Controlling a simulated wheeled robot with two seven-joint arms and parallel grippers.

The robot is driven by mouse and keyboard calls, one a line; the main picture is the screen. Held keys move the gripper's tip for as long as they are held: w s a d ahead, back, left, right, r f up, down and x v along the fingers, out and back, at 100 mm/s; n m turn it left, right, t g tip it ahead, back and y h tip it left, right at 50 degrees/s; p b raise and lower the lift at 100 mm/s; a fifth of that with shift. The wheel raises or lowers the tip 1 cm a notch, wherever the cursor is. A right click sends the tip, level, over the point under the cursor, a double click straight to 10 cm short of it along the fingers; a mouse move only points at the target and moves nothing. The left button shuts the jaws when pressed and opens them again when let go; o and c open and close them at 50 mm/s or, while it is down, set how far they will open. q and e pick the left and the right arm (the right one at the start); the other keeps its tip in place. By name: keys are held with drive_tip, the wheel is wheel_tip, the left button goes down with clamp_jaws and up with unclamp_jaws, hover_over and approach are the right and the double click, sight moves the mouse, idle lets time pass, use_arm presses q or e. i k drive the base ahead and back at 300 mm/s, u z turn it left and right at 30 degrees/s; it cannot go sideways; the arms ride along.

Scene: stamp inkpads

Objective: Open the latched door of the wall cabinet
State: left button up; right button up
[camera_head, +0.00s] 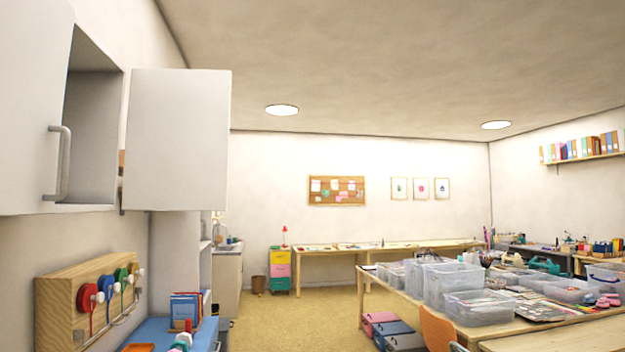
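The white wall cabinet (92,125) hangs high on the left wall, and part of its inside shows. One white door panel (177,140) stands swung out from its right side, facing me, with a gap to the opening. Another white panel (25,100) fills the left edge of the view and carries a grey bar handle (60,163). I cannot tell whether this left panel is fully closed. No latch can be made out. Neither of my grippers is in view.
Below the cabinet is a wooden rack (62,305) with coloured reels. A blue-topped surface (165,335) holds books (185,308). A work table (390,290) with clear bins (450,285) stands at right. Open floor (290,325) lies between.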

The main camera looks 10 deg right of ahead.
sight(177, 147)
drive_tip(key=z, duration=0.55)
drive_tip(key=i, duration=3.25)
drive_tip(key=u, duration=3.9)
